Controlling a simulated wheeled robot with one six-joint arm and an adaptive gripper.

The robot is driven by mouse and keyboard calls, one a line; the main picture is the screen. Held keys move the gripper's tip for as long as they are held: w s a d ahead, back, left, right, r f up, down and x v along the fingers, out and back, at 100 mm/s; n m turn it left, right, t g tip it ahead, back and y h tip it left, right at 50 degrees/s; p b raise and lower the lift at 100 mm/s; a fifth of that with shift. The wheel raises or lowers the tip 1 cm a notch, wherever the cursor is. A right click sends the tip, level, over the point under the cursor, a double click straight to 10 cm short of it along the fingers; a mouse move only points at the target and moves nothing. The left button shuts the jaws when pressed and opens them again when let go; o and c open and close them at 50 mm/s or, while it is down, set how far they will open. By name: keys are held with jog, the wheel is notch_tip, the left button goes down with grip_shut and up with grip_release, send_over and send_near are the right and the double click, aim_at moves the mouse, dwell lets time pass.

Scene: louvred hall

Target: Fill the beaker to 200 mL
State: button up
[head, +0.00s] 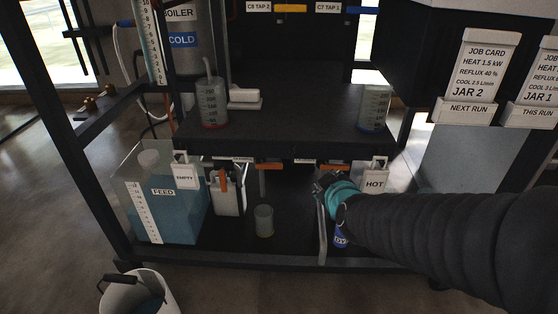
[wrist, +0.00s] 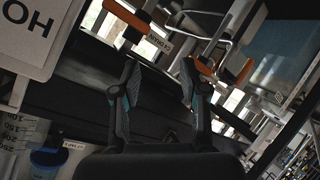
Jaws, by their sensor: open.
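A clear graduated beaker (head: 212,103) with a red base stands at the left of the dark shelf, a tube over it. A second graduated beaker (head: 374,108) with a blue base stands at the right. I cannot tell the liquid level in either. My gripper (head: 324,182) is below the shelf's front edge, near an orange valve handle (head: 335,167) and left of the HOT tag (head: 374,182). In the wrist view my gripper (wrist: 159,72) is open, with nothing seen between its fingers. Orange handles (wrist: 128,18) show beyond the fingertips. Part of a graduated vessel (wrist: 20,132) shows at lower left.
A FEED tank (head: 170,215) of blue liquid stands at lower left, near an EMPTY tag (head: 186,175). A small clear cup (head: 263,220) stands on the lower deck. A white bucket (head: 138,295) is on the floor. Job cards (head: 483,75) hang at upper right.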

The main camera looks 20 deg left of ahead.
jog(key=w+a+f+n+t, duration=0.2)
jog(key=a+f+n+t, duration=0.15)
jog(key=a, duration=0.45)
jog(key=n+t, duration=0.2)
jog(key=n, duration=0.3)
send_near(274, 167)
jog(key=shift+h, duration=0.3)
jog(key=shift+p+x, duration=0.4)
jog(key=shift+x, duration=4.75)
grip_shut()
